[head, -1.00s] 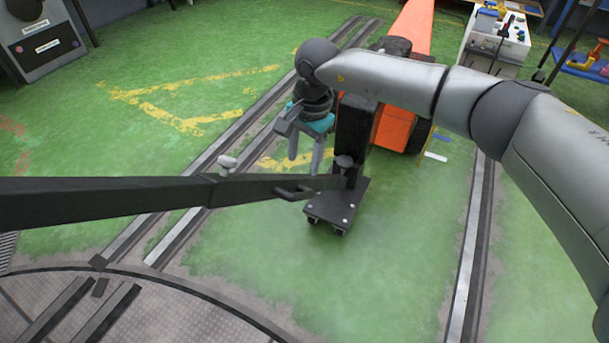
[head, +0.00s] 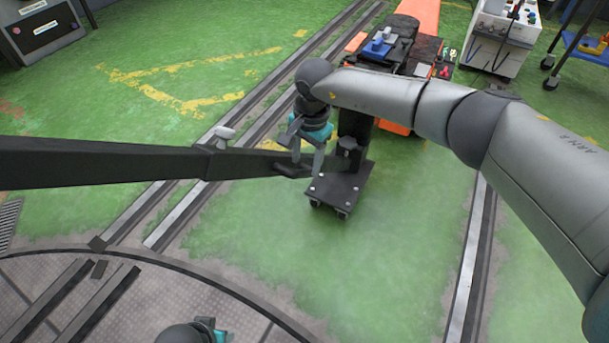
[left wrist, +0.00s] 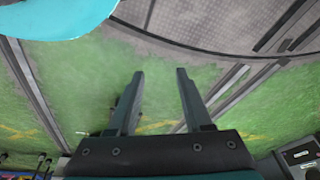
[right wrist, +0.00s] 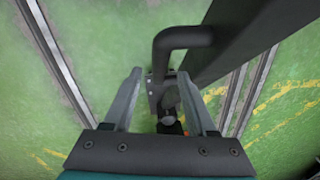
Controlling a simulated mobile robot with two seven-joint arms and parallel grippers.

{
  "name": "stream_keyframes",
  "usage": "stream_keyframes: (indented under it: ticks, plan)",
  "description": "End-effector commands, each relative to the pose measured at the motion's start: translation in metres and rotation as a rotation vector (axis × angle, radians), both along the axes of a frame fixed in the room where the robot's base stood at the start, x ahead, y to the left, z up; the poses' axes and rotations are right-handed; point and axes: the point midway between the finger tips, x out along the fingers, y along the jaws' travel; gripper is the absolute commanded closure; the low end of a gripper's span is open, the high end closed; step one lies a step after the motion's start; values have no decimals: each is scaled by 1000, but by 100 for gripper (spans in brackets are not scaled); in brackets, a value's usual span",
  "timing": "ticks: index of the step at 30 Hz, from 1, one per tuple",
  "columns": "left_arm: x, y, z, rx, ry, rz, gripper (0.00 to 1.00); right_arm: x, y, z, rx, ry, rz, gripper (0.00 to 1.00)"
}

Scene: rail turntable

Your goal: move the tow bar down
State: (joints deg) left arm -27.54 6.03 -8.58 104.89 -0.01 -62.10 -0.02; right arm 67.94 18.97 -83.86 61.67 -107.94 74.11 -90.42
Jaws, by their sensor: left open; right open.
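The tow bar (head: 100,160) is a long dark beam. It runs from the left edge to a wheeled stand (head: 338,190), its right end close to the stand's post. A curved handle (right wrist: 182,38) sticks out from the bar in the right wrist view. My right gripper (head: 307,160) is open at the handle near the bar's right end. In the right wrist view the handle's bend reaches between the open fingertips (right wrist: 160,76); I cannot tell whether they touch it. My left gripper (left wrist: 158,74) is open and empty above the floor; in the head view only its wrist part shows at the bottom.
The round turntable plate (head: 140,300) lies at the lower left, with rails running past it. An orange vehicle (head: 392,128) stands behind the stand. A white cabinet (head: 503,40) and a blue cart (head: 585,50) are at the upper right. The green floor at centre right is clear.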

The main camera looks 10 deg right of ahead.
Motion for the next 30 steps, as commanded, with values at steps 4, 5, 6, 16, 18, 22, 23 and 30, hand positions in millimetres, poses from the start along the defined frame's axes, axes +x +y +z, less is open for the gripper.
stream_keyframes:
  ticks: [4,5,6,16,18,22,23,30]
  plan:
    - [8,-1,13,-3,-26,1,50,1,1,-21,0,2,-2,43]
    - [9,-1,16,-4,-31,1,50,1,2,-25,0,2,-2,43]
    - [11,-1,20,-5,-37,2,50,1,2,-29,0,1,-1,43]
    - [17,-2,41,-9,-64,2,50,3,3,-48,1,0,-1,43]
    - [17,-2,42,-9,-65,2,50,3,3,-49,1,0,-1,43]
    - [17,-2,43,-9,-66,2,50,3,3,-49,1,0,0,43]
    - [17,-2,43,-9,-66,2,50,3,3,-49,1,0,0,43]
    - [17,-3,43,-9,-66,2,50,3,3,-49,1,0,-1,56]
